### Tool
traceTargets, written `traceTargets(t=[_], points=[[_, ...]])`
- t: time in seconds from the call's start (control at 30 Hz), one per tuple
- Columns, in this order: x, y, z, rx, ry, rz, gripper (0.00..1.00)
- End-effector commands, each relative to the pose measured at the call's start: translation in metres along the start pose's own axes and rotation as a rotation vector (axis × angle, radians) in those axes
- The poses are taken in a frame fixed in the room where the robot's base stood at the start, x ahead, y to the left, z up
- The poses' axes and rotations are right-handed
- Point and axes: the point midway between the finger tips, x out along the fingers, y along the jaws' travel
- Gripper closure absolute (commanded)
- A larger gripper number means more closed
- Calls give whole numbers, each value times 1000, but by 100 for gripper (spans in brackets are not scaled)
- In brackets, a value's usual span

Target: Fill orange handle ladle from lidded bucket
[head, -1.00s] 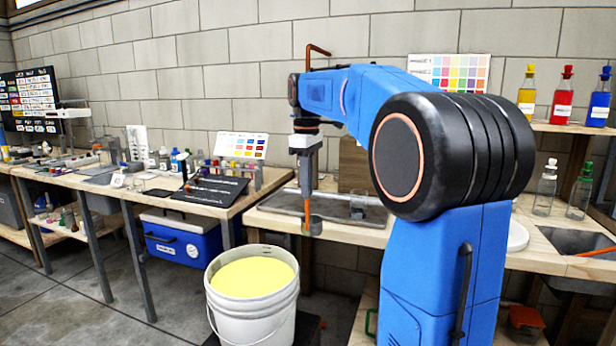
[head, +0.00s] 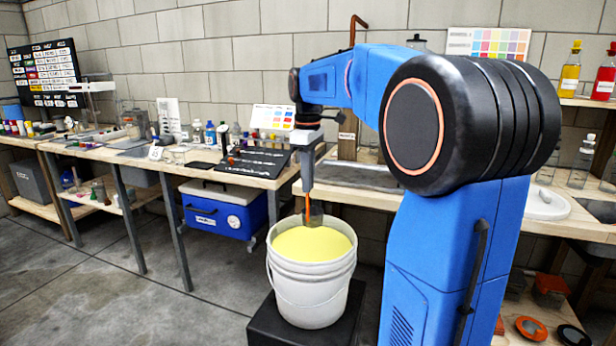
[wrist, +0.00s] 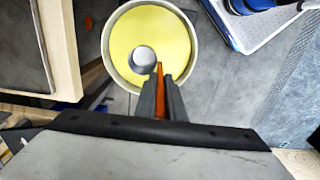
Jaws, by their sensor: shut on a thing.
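The white bucket (head: 310,300) has no lid on it and holds pale yellow liquid (head: 305,244) near its rim. My gripper (head: 307,188) points down above the bucket's far side, shut on the orange handle (head: 307,204) of the ladle. The ladle's grey cup (head: 316,215) hangs upright at the far rim's height or a little above. In the wrist view the cup (wrist: 144,58) shows inside the bucket's rim (wrist: 106,45), over the yellow liquid. I cannot tell whether the cup touches the liquid. The cup's inside looks pale grey.
The bucket stands on a black block (head: 265,328). A blue cooler (head: 222,212) sits behind it under the cluttered workbench (head: 250,178). A bench with a grey tray (head: 365,177) lies behind my arm. The floor to the left is clear.

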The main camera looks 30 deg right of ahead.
Motion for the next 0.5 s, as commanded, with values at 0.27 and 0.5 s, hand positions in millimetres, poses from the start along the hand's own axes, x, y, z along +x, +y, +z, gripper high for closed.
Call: traceTargets(t=[0.27,0.5], points=[[16,0,0,0,-1,-1,100],[29,0,0,0,0,0,100]])
